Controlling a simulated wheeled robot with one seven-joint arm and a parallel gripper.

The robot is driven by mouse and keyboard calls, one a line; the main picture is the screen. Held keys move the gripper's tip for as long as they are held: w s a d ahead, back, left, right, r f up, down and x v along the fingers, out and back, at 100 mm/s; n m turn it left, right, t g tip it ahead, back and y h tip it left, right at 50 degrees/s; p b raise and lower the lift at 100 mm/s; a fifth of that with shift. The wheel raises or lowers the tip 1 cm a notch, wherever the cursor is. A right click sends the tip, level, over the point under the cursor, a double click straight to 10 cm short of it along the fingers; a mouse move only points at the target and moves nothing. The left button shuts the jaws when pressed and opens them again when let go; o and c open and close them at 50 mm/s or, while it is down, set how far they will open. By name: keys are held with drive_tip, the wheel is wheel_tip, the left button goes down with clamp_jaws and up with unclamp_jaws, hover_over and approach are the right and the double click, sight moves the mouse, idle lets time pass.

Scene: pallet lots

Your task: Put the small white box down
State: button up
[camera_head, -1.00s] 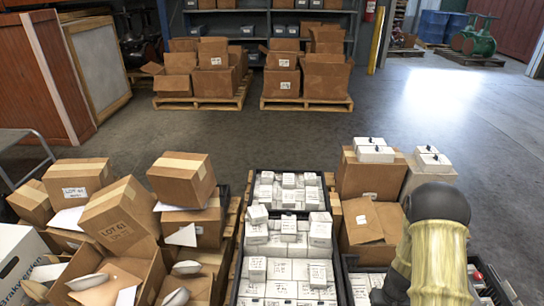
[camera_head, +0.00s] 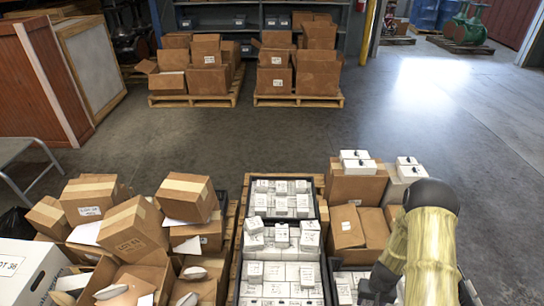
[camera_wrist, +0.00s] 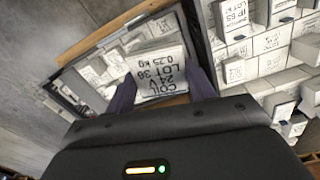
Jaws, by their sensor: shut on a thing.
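My gripper (camera_wrist: 160,78) is shut on a small white box (camera_wrist: 160,68) in the wrist view, with a dark finger on each side of it. Black print on the box reads COIL, 24V, LOT 38, 0.25 KG. The box appears over a dark tray (camera_wrist: 62,97) of white boxes; its height above them is hard to tell. In the head view my arm shows at the lower right, and the gripper and held box cannot be made out there.
In the head view, two dark trays of white boxes stand in the middle, the farther one (camera_head: 250,205) behind the nearer. Open brown cartons (camera_head: 130,240) crowd the left. A brown carton (camera_head: 352,187) bearing white boxes stands right. Grey floor (camera_head: 270,140) lies clear behind.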

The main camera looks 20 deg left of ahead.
wheel_tip(320, 180, up, 10)
drive_tip(key=s+m+p, duration=0.1)
drive_tip(key=p, duration=1.2)
drive_tip(key=shift+s+a+p, duration=0.2)
drive_tip(key=shift+s+p, duration=0.1)
drive_tip(key=shift+s, duration=0.1)
